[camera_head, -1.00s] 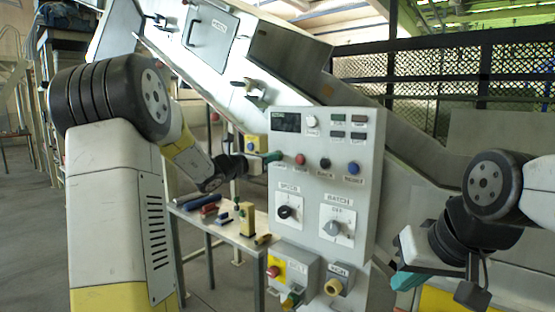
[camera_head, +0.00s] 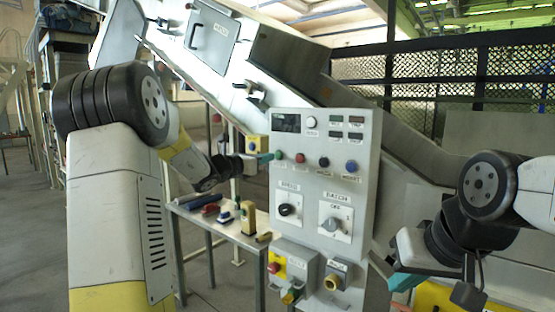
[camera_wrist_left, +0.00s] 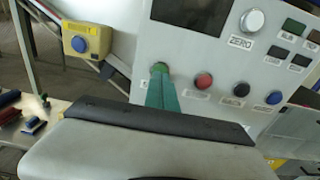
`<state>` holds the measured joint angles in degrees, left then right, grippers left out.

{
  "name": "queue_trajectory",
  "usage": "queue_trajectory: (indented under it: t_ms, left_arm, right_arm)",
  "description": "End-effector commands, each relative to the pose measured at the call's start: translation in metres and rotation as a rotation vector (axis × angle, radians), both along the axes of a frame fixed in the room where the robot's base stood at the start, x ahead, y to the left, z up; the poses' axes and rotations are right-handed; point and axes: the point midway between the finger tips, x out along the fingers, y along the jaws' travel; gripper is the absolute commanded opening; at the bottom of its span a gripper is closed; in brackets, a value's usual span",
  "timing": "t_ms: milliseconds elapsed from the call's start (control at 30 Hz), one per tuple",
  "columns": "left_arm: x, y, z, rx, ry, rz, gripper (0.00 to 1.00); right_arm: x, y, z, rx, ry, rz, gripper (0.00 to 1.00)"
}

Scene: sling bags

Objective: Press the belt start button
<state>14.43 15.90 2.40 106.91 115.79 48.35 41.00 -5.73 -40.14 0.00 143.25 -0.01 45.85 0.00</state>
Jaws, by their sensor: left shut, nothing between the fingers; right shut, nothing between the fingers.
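The grey control panel (camera_head: 312,188) has a row of round buttons: a green one (camera_head: 278,155), a red one (camera_head: 300,158), a black one (camera_head: 323,162) and a blue one (camera_head: 351,166). Their labels are too small to read surely. My left gripper (camera_head: 267,157) is shut and empty, its teal fingertips just left of the green button. In the left wrist view the fingers (camera_wrist_left: 162,95) point at the green button (camera_wrist_left: 159,68) and overlap its lower part; contact cannot be told. My right gripper (camera_head: 398,281) is shut and empty, right of the panel's lower part.
A lower box (camera_head: 297,262) on the panel carries a red button (camera_head: 274,267) and a green part. Two knobs (camera_head: 290,210) sit above it. A yellow box with a blue button (camera_wrist_left: 81,44) stands left of the panel. A small table (camera_head: 225,228) holds several items.

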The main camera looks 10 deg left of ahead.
Motion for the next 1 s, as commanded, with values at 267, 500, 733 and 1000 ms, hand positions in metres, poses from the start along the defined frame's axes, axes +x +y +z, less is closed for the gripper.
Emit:
queue_trajectory:
  t_ms: [267,500,733,1000]
  left_arm:
    - [-0.045,0.029,0.000,0.001,0.002,0.006,0.00]
    - [-0.077,0.048,-0.001,0.002,0.001,0.005,0.00]
    - [-0.086,0.053,-0.001,0.001,0.002,0.004,0.00]
    - [-0.086,0.053,-0.001,0.001,0.002,0.004,0.00]
  right_arm:
    - [0.000,0.000,0.000,0.000,0.000,0.000,0.00]
    - [0.000,0.000,0.000,0.000,0.000,0.000,0.00]
    - [0.000,0.000,0.000,0.000,0.000,0.000,0.00]
    - [0.000,0.000,0.000,0.000,0.000,0.000,0.00]
